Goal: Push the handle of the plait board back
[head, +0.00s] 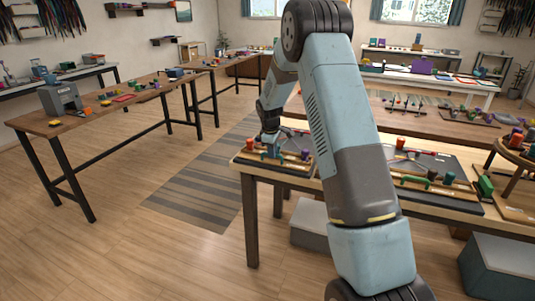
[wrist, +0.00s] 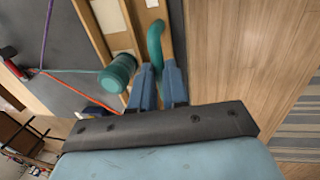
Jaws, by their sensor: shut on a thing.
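The plait board (head: 288,170) lies at the left end of the near table; in the wrist view its wooden rails (wrist: 92,28) show on a dark mat. A curved teal handle (wrist: 155,42) stands at the board's edge in the wrist view. My gripper (wrist: 158,70) has its two blue fingers close together at the handle's near end, shut on it; the fingers hide the exact contact. In the head view my gripper (head: 268,143) is low over the board, and I cannot make out the handle there.
A teal spool (wrist: 118,73) stands just left of the fingers. Purple (wrist: 46,35) and orange (wrist: 72,85) cords stretch over the dark mat. Bare wood (wrist: 235,50) lies right of the handle. A second board (head: 432,178) lies farther right on the table (head: 240,163).

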